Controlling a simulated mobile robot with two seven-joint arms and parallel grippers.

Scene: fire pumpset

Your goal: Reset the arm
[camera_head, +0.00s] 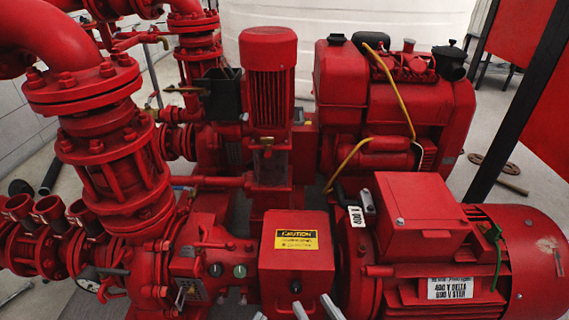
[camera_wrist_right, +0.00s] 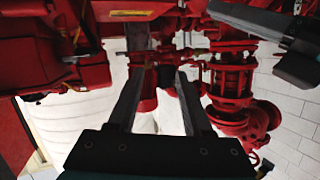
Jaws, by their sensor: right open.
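My right gripper (camera_head: 315,309) shows only as grey fingertips at the bottom edge of the head view, in front of the red box with the yellow caution label (camera_head: 296,240). In the right wrist view my right gripper (camera_wrist_right: 158,85) is open, its two dark fingers apart with nothing held between them. The red pump set lies beyond the fingers, and that view looks upside down. The rest of my right arm is hidden in the head view.
A large red motor (camera_head: 420,245) stands at the right, and red flanged pipes (camera_head: 105,130) rise at the left. A red vertical pump (camera_head: 268,80) and a red engine (camera_head: 400,105) stand behind. A white tank (camera_head: 330,20) is at the back.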

